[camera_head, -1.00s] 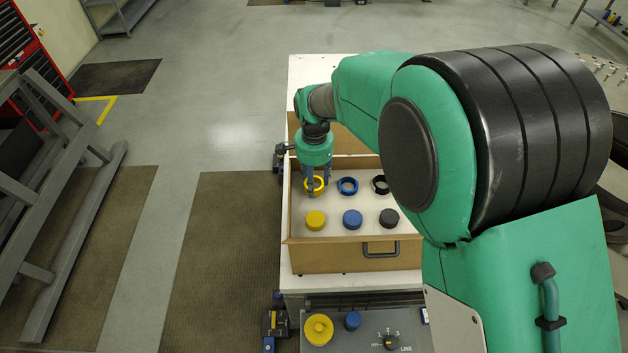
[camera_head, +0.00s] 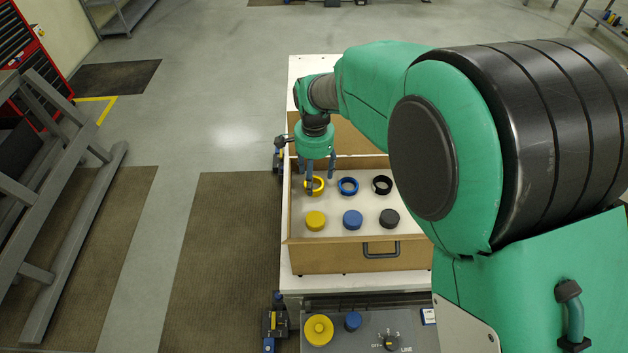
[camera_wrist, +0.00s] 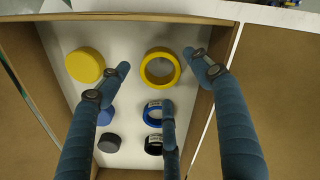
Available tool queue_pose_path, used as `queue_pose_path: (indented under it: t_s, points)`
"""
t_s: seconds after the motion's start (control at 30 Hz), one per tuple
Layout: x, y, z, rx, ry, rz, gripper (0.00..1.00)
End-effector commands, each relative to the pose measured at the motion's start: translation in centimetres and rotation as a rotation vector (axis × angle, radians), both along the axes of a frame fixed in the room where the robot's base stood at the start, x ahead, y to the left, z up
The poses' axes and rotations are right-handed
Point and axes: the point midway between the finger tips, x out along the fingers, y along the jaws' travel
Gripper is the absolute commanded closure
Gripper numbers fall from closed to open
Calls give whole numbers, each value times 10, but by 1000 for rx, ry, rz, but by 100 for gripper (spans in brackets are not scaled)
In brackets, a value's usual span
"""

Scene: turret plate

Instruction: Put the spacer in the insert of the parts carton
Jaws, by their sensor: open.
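The yellow ring (camera_head: 321,189), taken as the spacer, lies flat on the white insert (camera_head: 334,205) of the parts carton (camera_head: 325,260), in the back row at the left. The same ring shows whole and empty in the wrist view (camera_wrist: 160,86). My gripper (camera_head: 321,188) is open just above and beside it; one finger passes in front of the ring in the head view. In the wrist view my gripper's fingers (camera_wrist: 156,62) stand apart on either side of the ring, with nothing held. Whether any finger touches the ring cannot be told.
A blue ring (camera_head: 348,193) and a black ring (camera_head: 382,192) lie to the right. A yellow disc (camera_head: 316,221), a blue disc (camera_head: 352,220) and a black disc (camera_head: 389,218) form the front row. The carton walls stand around them. A control panel (camera_head: 365,340) is in front.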

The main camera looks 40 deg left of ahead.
Motion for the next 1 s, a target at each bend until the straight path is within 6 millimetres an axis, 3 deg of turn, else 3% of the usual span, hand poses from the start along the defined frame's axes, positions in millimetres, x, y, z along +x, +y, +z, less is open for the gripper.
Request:
queue_pose_path:
  t_s: [0.5, 0.7, 1.0]
  points:
    - [1, 1, 80, 3, -2, 0, 35]
    - [1, 0, 92, 1, -1, 0, 35]
    - [1, 0, 94, 1, 0, 0, 35]
